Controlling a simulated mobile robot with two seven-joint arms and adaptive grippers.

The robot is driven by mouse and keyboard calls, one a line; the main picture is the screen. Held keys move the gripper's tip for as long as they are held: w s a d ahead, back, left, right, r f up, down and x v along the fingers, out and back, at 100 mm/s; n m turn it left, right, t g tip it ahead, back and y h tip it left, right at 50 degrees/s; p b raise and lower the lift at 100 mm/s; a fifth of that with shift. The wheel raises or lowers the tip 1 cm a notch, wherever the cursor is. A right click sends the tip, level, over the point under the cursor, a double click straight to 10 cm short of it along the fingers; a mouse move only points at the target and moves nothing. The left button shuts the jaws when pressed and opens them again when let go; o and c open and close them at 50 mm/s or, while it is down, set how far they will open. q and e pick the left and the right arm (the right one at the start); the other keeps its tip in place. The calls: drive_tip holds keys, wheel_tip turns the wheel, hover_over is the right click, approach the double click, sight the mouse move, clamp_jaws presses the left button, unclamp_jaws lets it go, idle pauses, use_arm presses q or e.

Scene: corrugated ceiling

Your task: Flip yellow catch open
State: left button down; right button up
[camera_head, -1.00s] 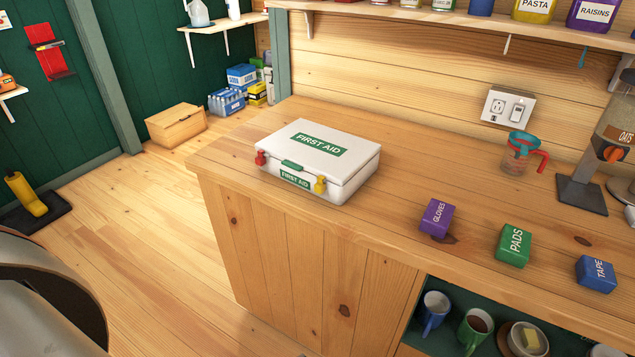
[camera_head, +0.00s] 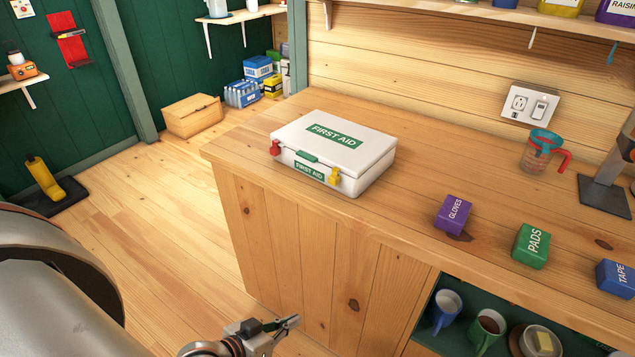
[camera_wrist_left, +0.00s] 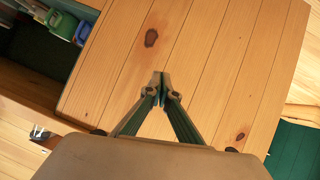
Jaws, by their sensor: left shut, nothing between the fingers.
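A white first aid box (camera_head: 376,152) with a green label stands closed on the wooden counter, near its left end. The yellow catch (camera_head: 334,176) is on the right of the box's front side, and a red catch (camera_head: 276,147) is on the left. My left gripper (camera_head: 291,322) is low in front of the counter's front panel, below and apart from the box. In the left wrist view its fingers (camera_wrist_left: 161,82) are together and empty, facing the wooden panel. The right gripper is not in view.
Purple gloves (camera_head: 453,214), green pads (camera_head: 531,246) and blue tape (camera_head: 616,278) boxes sit on the counter to the right. A measuring cup (camera_head: 540,152) stands behind them. An open shelf with mugs (camera_head: 443,307) is below the counter top. The counter around the first aid box is clear.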

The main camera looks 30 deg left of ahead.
use_arm(q)
drive_tip(key=w+a+r+n+t+h+b, duration=0.1)
drive_tip(key=w+a+r+n, duration=0.3)
drive_tip(key=r, duration=0.5)
drive_tip(key=w+a+r+n+t+h+b, duration=0.1)
drive_tip(key=w+a+r+n, duration=0.3)
drive_tip(key=r, duration=0.6)
drive_tip(key=w+a+r+n+t+h+b, duration=0.1)
drive_tip(key=w+a+r+n+t+h, duration=0.1)
drive_tip(key=r, duration=0.7)
drive_tip(key=shift+w+a+r+n+t, duration=0.2)
drive_tip(key=shift+w+a+n+t, duration=0.3)
drive_tip(key=shift+w+a+n, duration=0.85)
drive_tip(key=shift+s+d+n, duration=0.15)
drive_tip(key=shift+s+n, duration=0.1)
drive_tip(key=shift+s, duration=0.2)
drive_tip(key=shift+w, duration=0.1)
